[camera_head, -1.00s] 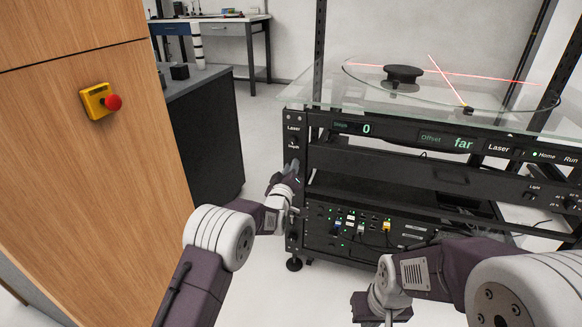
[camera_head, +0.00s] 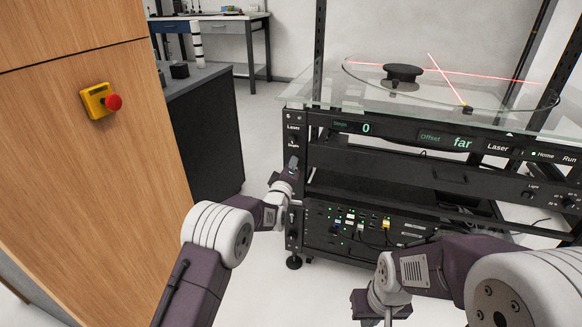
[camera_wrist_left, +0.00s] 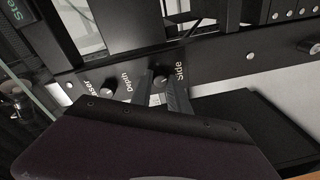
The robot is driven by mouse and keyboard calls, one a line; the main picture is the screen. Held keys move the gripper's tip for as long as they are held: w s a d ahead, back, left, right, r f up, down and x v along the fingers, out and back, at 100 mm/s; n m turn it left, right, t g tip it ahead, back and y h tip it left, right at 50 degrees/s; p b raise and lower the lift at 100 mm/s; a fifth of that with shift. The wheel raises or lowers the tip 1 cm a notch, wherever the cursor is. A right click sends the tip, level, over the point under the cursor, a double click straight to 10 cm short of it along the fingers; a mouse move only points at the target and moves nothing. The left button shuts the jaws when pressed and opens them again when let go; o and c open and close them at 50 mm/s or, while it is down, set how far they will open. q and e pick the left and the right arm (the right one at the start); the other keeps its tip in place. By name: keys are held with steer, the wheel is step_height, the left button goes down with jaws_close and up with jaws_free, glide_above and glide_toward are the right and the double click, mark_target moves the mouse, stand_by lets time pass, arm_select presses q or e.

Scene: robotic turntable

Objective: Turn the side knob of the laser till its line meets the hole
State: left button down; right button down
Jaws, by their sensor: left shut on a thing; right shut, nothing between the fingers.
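The side knob (camera_wrist_left: 158,84) is a small dark round knob beside the "Side" label in the left wrist view. My left gripper (camera_wrist_left: 163,86) has one finger on each side of it and is shut on it. In the head view my left gripper (camera_head: 292,163) is at the rack's left front post, hiding the knob. Red laser lines (camera_head: 447,80) cross on the glass disc (camera_head: 362,82). I cannot make out the hole. My right gripper (camera_head: 388,316) is shut and empty at the bottom, only partly visible.
The depth knob (camera_wrist_left: 107,87) is close beside my left fingers. A black hub (camera_head: 403,74) stands on the disc. A wooden cabinet (camera_head: 90,170) with a red stop button (camera_head: 113,102) is at left. Open floor lies between it and the rack.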

arm_select(q)
steer(key=c, duration=1.3)
jaws_free()
steer(key=shift+o, duration=0.2)
steer(key=b+v, duration=0.3)
steer(key=v, duration=0.6)
steer(key=shift+a, duration=0.1)
